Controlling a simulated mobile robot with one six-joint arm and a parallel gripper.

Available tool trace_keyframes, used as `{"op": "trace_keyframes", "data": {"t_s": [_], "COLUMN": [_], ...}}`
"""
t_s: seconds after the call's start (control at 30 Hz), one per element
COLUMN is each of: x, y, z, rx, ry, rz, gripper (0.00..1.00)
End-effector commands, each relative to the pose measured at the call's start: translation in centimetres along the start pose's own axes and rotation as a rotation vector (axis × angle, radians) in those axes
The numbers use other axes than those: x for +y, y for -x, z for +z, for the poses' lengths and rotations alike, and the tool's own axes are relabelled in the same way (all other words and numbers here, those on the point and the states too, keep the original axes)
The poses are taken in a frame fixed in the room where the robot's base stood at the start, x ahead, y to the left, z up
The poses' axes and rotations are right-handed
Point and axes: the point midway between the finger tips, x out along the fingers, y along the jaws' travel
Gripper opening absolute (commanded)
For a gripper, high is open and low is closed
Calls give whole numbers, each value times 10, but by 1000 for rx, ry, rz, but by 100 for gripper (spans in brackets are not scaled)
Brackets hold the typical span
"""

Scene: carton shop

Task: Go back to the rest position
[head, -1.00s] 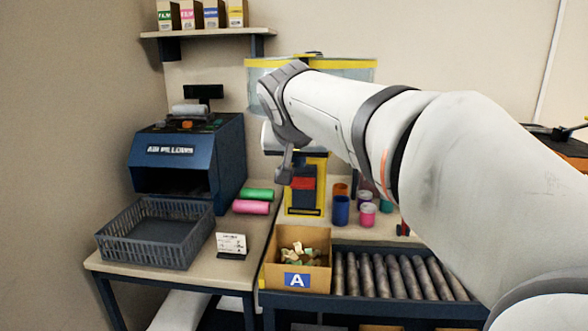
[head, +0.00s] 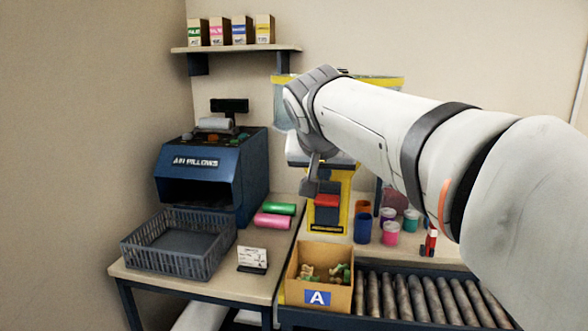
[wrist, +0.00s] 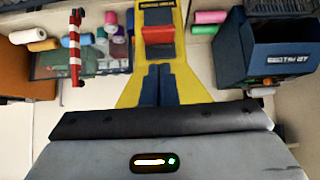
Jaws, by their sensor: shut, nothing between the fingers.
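My arm reaches in from the right in the head view. My gripper (head: 311,184) hangs at its far end, in front of the yellow and blue machine (head: 329,213), and is partly hidden by the wrist. In the wrist view my gripper (wrist: 161,120) is a dark bar along the bottom. It is shut with nothing in it. The yellow machine (wrist: 157,58) shows beyond it in that view. I cannot tell whether the two touch.
A carton marked A (head: 319,282) with small filling pieces stands by a roller conveyor (head: 420,298). Left are a grey basket (head: 178,262), a blue air-pillow machine (head: 205,178) and green and pink rolls.

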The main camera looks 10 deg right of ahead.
Motion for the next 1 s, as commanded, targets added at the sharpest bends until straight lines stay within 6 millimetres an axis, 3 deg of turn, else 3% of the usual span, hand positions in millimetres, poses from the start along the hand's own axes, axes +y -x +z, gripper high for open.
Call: {"op": "trace_keyframes", "data": {"t_s": [0.07,0.17,0.4,0.5,0.6,0.73,1.0], "x": [7,21,61,72,79,82,82], "y": [1,0,6,12,16,18,16], "z": [10,41,158,201,232,252,255], "rx": [-37,-125,-389,-469,-521,-552,-556], "ry": [22,77,214,247,266,277,280], "rz": [2,-4,-69,-104,-132,-151,-153], "gripper": [0,0,0,0,0,0,0]}}
